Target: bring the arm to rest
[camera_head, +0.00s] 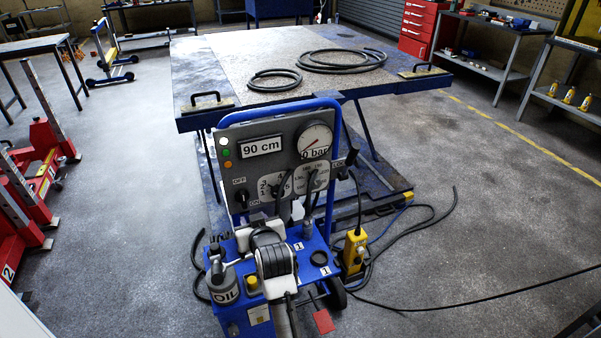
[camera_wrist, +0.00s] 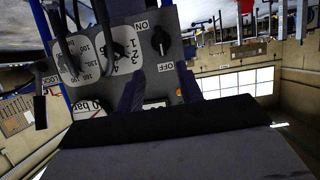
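My gripper (camera_wrist: 161,70) is open and empty in the wrist view, its two dark blue fingers apart in front of the grey control panel (camera_head: 237,172). In the head view my arm rises in front of the blue trolley and hides part of the panel's lower middle; the fingertips are hard to make out there. The panel has a display (camera_head: 261,146) reading 90 cm, a round gauge (camera_head: 314,141) reading 0 bar, an OFF/ON knob (camera_head: 242,197) and a numbered selector. The wrist view shows the panel upside down, with the OFF/ON knob (camera_wrist: 160,41) beyond the fingers.
An oil can (camera_head: 223,287) and a yellow pendant (camera_head: 354,250) are close beside my arm. A lift table (camera_head: 225,65) with coiled hoses (camera_head: 342,60) stands behind the panel. Red jacks (camera_head: 30,185) stand at left. Cables lie on the floor at right, which is otherwise mostly free.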

